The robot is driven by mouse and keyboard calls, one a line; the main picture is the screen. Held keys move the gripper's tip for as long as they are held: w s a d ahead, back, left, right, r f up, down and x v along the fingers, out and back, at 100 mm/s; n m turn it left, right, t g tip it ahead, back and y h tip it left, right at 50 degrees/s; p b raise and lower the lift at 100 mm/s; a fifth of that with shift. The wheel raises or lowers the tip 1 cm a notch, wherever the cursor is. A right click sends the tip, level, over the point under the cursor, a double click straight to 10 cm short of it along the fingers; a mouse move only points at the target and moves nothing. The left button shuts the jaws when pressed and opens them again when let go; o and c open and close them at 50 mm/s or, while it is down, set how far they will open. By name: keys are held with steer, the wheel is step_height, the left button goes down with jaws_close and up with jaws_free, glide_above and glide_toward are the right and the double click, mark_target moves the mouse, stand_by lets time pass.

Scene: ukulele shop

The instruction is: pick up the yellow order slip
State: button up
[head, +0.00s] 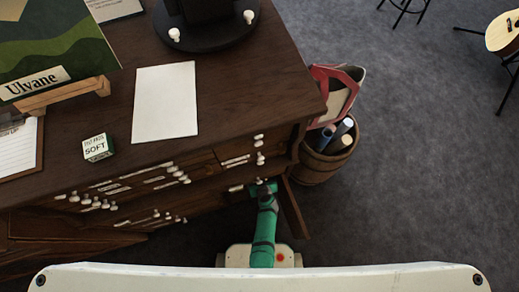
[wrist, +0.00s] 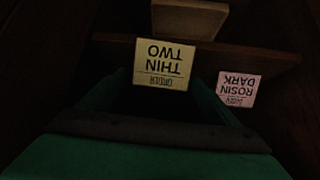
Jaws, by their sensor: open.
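The yellow order slip (wrist: 164,62) shows in the wrist view, upside down, with the words "ORDER", "THIN" and "TWO". It is in a dark wooden space, in front of a wooden ledge. My green gripper (wrist: 162,92) is open. Its two fingertips are at the left and right of the slip's lower part, and nothing is clearly gripped. I cannot tell whether they touch the slip. In the head view my gripper (head: 264,187) is at the front of the wooden counter (head: 235,95), low at its right end. The slip is hidden there.
A pink slip reading "ROSIN DARK" (wrist: 238,90) is right of the yellow one. A lighter wooden block (wrist: 190,18) is behind. In the head view a wooden panel (head: 293,208) juts out right of my gripper, near a barrel (head: 322,160). Grey floor (head: 420,170) is clear.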

steer(key=shift+w+f, duration=0.1)
steer(key=shift+f, duration=0.05)
steer(key=c, duration=1.1)
steer(key=shift+c, duration=0.2)
